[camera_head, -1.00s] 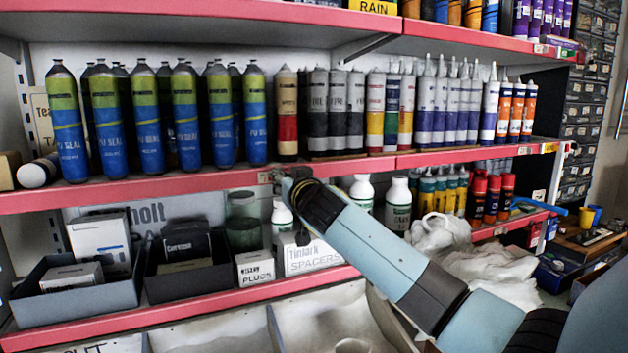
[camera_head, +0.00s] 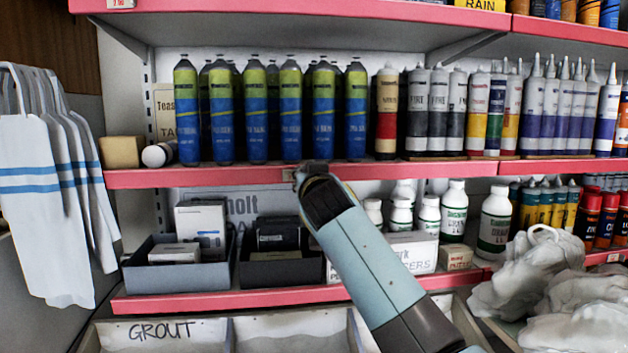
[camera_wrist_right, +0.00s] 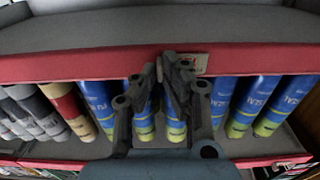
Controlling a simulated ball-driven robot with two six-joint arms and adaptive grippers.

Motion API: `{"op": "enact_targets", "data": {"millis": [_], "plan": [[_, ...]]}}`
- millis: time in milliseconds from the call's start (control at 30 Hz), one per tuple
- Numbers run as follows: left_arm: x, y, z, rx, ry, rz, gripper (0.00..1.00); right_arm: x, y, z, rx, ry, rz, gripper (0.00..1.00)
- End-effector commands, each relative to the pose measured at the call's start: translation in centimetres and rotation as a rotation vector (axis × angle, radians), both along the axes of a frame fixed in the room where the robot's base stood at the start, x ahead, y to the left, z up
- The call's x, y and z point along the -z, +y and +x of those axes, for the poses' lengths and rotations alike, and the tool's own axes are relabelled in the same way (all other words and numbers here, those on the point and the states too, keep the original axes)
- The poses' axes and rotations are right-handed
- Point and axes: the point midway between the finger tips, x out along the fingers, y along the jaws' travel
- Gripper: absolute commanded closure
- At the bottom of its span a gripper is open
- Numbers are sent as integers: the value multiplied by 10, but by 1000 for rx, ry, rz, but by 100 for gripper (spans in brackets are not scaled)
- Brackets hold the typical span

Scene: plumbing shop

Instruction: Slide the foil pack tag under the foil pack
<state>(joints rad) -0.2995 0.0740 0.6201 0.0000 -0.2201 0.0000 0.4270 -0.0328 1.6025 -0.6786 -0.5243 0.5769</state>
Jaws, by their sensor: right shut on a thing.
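The foil packs appear to be the blue and green cylinders marked PU SEAL (camera_head: 290,125), standing in a row on the middle shelf; they show upside down in the right wrist view (camera_wrist_right: 215,100). A small pale tag (camera_head: 289,174) sits on that shelf's red front edge, below the row; it is also in the right wrist view (camera_wrist_right: 195,62). My right gripper (camera_head: 301,172) is at the edge beside the tag, its fingers (camera_wrist_right: 170,62) close together and shut on it. The fingers partly hide the tag. My left gripper is not in view.
A red and cream tube (camera_head: 387,115) and grey tubes (camera_head: 438,115) stand right of the packs. A beige block (camera_head: 121,151) and a lying cylinder (camera_head: 158,155) are at the shelf's left end. Grey bins (camera_head: 180,275) stand below; white cloths (camera_head: 45,190) hang at left.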

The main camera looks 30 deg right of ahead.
Motion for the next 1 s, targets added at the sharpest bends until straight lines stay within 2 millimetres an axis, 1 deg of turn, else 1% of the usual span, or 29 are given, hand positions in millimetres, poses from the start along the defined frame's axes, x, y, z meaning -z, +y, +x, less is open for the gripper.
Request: {"op": "enact_targets", "data": {"millis": [133,167,300,533,633,733,900,1000], "plan": [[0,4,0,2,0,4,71,0,0,0,0,0,0,100],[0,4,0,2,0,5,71,0,0,0,0,0,0,90],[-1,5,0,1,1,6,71,0,0,0,0,0,0,72],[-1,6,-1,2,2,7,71,0,0,0,0,0,1,71],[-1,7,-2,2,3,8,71,0,1,-5,0,0,2,71],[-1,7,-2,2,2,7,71,1,6,-18,0,1,3,71],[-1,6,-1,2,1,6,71,1,15,-48,0,1,3,71],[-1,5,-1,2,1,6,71,2,20,-61,-1,2,4,71]]}}
